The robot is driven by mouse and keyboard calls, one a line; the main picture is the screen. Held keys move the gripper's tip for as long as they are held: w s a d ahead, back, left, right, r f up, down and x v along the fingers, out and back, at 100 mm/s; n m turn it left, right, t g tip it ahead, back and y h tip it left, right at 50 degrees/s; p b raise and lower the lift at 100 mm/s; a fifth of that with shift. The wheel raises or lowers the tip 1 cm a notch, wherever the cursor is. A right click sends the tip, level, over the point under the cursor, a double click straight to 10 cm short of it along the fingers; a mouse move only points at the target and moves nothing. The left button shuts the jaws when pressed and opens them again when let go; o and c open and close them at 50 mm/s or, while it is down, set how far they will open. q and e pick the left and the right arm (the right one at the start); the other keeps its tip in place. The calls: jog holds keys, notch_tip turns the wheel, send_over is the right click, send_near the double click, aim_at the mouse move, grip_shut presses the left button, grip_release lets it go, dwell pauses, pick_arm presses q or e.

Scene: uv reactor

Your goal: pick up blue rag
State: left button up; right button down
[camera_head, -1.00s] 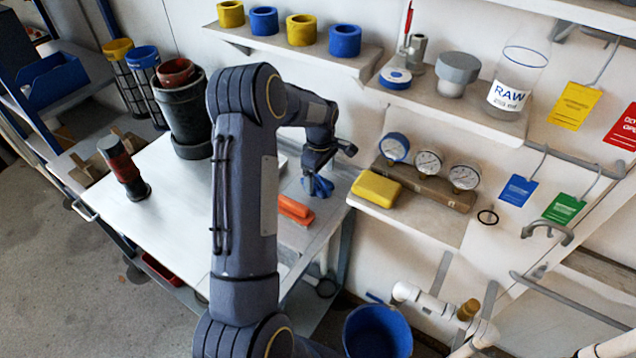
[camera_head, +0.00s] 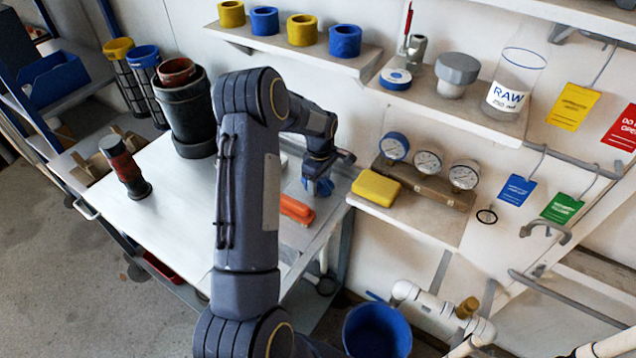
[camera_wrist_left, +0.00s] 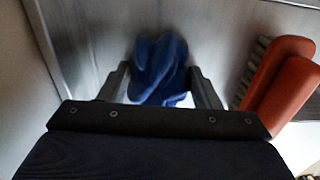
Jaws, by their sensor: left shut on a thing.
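The blue rag (camera_wrist_left: 158,70) is a crumpled cloth between the two fingers of my left gripper (camera_wrist_left: 160,88) in the left wrist view. The gripper is shut on it. In the head view my left gripper (camera_head: 318,178) is over the far right part of the metal table (camera_head: 185,222), with a bit of the rag (camera_head: 320,188) showing below it. I cannot tell whether the rag is clear of the table top. My right gripper is not in view.
An orange brush (camera_head: 296,208) lies close by on the table; it also shows in the left wrist view (camera_wrist_left: 283,78). A yellow sponge (camera_head: 376,188) and gauges stand on a low shelf to the right. A dark cylinder (camera_head: 188,118) stands at the table's back left. A blue bucket (camera_head: 376,332) is below.

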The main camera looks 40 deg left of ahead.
aim_at(320, 181)
pick_arm(q)
jog(key=shift+r, duration=0.1)
jog(key=shift+s+r+b, duration=0.15)
jog(key=shift+r+b, duration=0.05)
jog(key=shift+b, duration=0.15)
notch_tip(320, 181, up, 7)
jog(key=shift+f+b, duration=0.1)
jog(key=shift+b, duration=0.4)
jog(key=s+d+b, duration=0.2)
jog(key=s+b, duration=0.1)
jog(key=s, duration=1.6)
jog(key=shift+s+f, duration=0.2)
jog(key=shift+s, duration=0.15)
jog(key=shift+d, duration=0.1)
